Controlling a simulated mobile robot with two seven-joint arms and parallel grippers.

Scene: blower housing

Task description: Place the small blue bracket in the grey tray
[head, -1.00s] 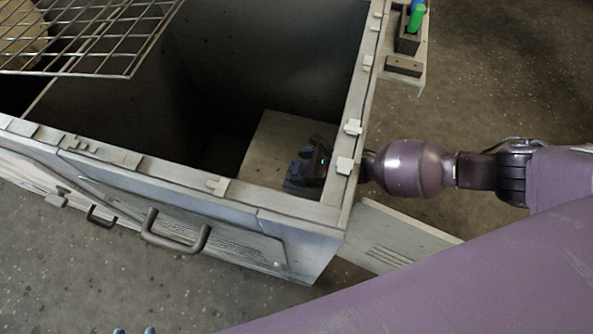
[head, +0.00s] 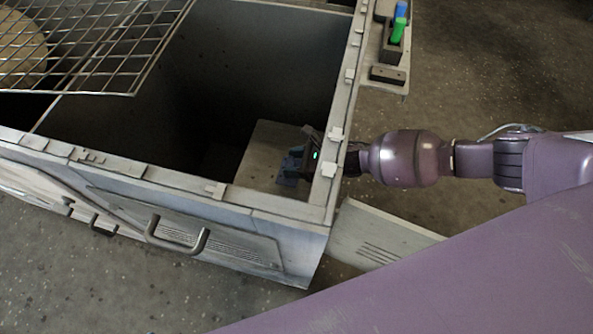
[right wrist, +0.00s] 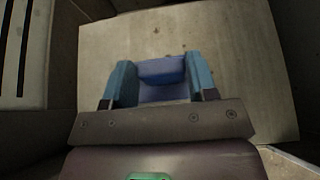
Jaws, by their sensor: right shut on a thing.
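The small blue bracket (right wrist: 162,78) is between the two blue-teal fingers of my right gripper (right wrist: 161,86) in the right wrist view. The right gripper (head: 294,163) is shut on it. In the head view, the gripper reaches over the right wall into the open housing, above a pale flat surface in its near right corner. The bracket shows there only as a small dark-blue patch (head: 288,172), hard to separate from the fingers. I cannot make out a grey tray for certain. My left gripper is not in view.
The housing's raised rim (head: 180,182) carries several small clips close to my right arm. A wire grid (head: 95,45) covers its far left. A side shelf (head: 386,75) holds a block with blue and green handles. A slotted panel (head: 385,236) sticks out at the right.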

